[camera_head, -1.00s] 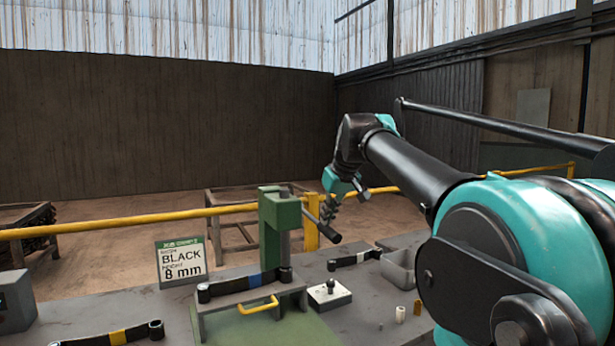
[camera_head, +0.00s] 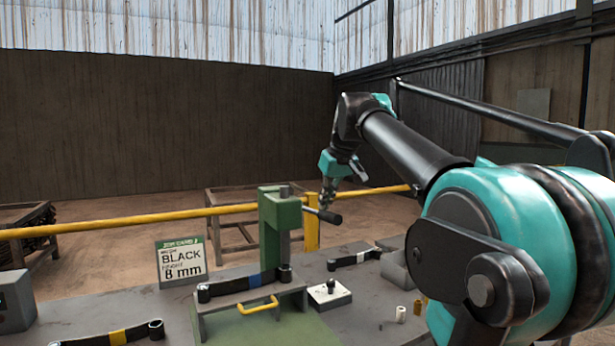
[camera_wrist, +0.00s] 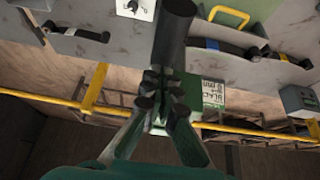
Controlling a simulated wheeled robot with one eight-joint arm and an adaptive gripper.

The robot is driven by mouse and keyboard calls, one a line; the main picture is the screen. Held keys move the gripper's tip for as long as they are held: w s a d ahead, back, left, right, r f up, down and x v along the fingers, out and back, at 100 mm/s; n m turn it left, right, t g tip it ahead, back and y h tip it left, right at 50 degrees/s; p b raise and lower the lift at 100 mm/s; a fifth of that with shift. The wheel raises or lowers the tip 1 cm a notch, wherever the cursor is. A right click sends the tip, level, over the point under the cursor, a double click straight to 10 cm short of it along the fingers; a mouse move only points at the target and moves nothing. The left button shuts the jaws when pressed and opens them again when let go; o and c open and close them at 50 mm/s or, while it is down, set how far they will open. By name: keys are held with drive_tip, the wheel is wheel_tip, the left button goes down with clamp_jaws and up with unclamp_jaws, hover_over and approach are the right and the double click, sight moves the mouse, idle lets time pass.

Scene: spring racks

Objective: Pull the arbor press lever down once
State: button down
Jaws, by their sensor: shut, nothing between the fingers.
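The arbor press (camera_head: 281,228) is a green upright column on the bench. Its dark lever (camera_head: 328,215) sticks out to the right, sloping slightly down toward its grip end. My gripper (camera_head: 326,203) is shut and empty, pointing down just above the lever. Whether it touches the lever is unclear in the head view. In the wrist view my fingertips (camera_wrist: 161,78) sit close together at the lower end of the thick dark lever grip (camera_wrist: 176,28), with part of the green press behind them.
A sign reading BLACK 8 mm (camera_head: 181,263) stands left of the press. A black strap-like part with a blue band (camera_head: 245,283) lies in front of the press on a fixture with a yellow handle (camera_head: 258,305). A yellow rail (camera_head: 120,225) runs behind.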

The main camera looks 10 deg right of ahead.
drive_tip(key=shift+w+r, duration=0.25)
drive_tip(key=shift+r, duration=0.7)
drive_tip(key=s+d+r, duration=0.1)
drive_tip(key=s+r, duration=0.1)
drive_tip(key=s, duration=0.3)
drive_tip(key=s+d+r, duration=0.2)
drive_tip(key=s, duration=0.4)
drive_tip(key=shift+s+d, duration=0.15)
drive_tip(key=shift+d, duration=0.15)
